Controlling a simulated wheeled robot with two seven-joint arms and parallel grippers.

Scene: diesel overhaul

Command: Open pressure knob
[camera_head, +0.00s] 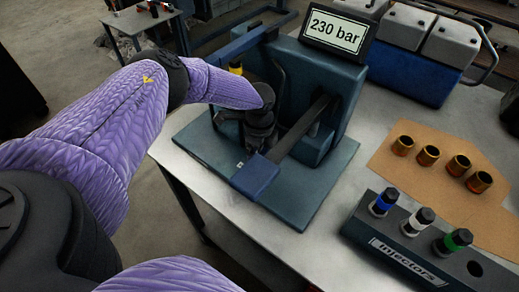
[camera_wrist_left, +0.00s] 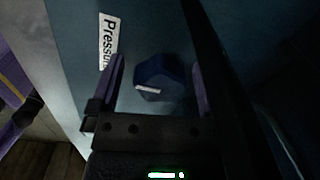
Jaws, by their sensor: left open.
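The pressure knob (camera_wrist_left: 163,72) is a dark blue, faceted knob with a white mark on its face. It shows in the left wrist view beside the white "Pressure" label (camera_wrist_left: 108,40). My left gripper (camera_wrist_left: 156,68) is open, with one finger on each side of the knob and a gap on both sides; I cannot tell how deep the fingers reach. In the head view my left gripper (camera_head: 260,138) is over the blue test stand (camera_head: 305,215) and hides the knob. The stand's display (camera_head: 337,29) reads 230 bar. My right gripper is not in view.
A lever with a blue grip (camera_head: 255,176) juts forward close beside my left gripper. A yellow-banded injector (camera_head: 235,67) is behind it. An injector rack (camera_head: 400,255) and a brown mat (camera_head: 425,150) with several brass rings lie to the right on the table.

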